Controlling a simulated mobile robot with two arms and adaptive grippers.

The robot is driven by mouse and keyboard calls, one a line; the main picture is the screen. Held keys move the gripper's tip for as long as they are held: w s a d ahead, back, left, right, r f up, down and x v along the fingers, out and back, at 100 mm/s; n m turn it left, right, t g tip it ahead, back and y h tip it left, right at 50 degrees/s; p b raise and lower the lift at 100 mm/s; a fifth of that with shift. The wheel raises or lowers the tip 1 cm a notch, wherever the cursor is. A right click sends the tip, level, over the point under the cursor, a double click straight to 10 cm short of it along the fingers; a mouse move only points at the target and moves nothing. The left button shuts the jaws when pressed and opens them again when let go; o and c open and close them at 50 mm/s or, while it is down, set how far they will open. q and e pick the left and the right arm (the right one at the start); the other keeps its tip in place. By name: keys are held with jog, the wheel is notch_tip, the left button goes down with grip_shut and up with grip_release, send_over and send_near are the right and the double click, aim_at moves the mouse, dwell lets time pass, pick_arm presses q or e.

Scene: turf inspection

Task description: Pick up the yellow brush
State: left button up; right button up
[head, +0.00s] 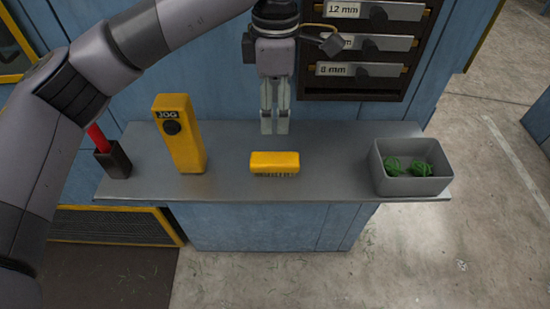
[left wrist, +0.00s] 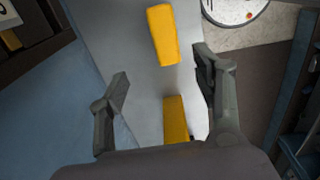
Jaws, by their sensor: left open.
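The yellow brush (head: 274,160) lies on the grey bench, with its bristles just showing along its lower edge. In the left wrist view the brush (left wrist: 163,33) lies beyond my fingertips. My left gripper (head: 275,131) points down and appears above the brush, apart from it. In the left wrist view its fingers (left wrist: 162,70) are spread wide with nothing between the tips. My right gripper is not in view.
A yellow JOG post (head: 182,145) stands left of the brush; it seems to be the lower yellow shape (left wrist: 176,115) in the wrist view. A red-handled tool (head: 98,138) stands in a dark holder at far left. A grey bin (head: 408,187) with green items stands right. Labelled drawers (head: 360,70) are behind.

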aim_at(274, 159)
pick_arm(q)
notch_tip(274, 159, down, 10)
jog(key=p, duration=0.3)
jog(key=shift+r, duration=0.2)
jog(key=shift+s+f+p, duration=0.15)
jog(key=shift+f+p, duration=0.1)
jog(key=shift+p, duration=0.05)
jog(key=f, duration=0.1)
jog(key=f+p, duration=0.2)
jog(key=shift+s+f, duration=0.25)
jog(key=shift+s, duration=0.05)
jog(key=shift+f, duration=0.6)
jog(key=shift+c, duration=0.6)
jog(key=c, duration=1.2)
